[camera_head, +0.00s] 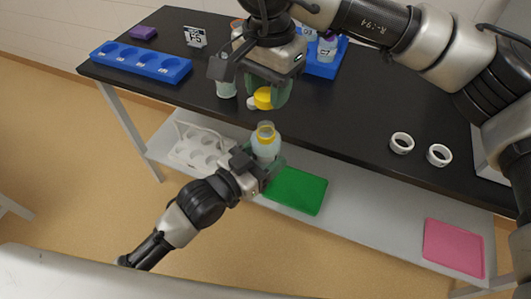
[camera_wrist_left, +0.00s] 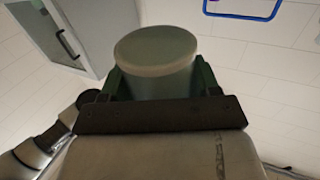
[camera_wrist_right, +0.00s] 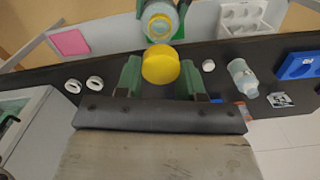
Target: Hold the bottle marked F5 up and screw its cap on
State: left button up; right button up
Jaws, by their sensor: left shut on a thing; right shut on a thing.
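A clear bottle with a yellow ring at its neck (camera_head: 266,150) is held by my left gripper (camera_head: 262,166), in front of the table edge. It looks open-topped and roughly upright; no marking on it is readable. Its base (camera_wrist_left: 155,48) fills the left wrist view between the fingers. My right gripper (camera_head: 268,86) is shut on a yellow cap (camera_head: 263,98), above and behind the bottle in the head view. In the right wrist view the cap (camera_wrist_right: 160,66) sits between the green fingertips, apart from the bottle's open mouth (camera_wrist_right: 159,26). A sign reading F5 (camera_head: 195,37) stands on the table.
A capless-looking bottle (camera_head: 226,88) and a small white cap (camera_head: 252,103) are on the black table near my right gripper. Blue racks (camera_head: 120,62) stand behind. Two white rings (camera_head: 402,143) lie to the right. A green tray (camera_head: 297,190) and white rack are on the lower shelf.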

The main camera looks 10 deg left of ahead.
aim_at(268, 124)
jog(key=shift+f, duration=0.1)
jog(key=shift+f, duration=1.95)
jog(key=shift+f, duration=0.85)
jog(key=shift+f, duration=0.55)
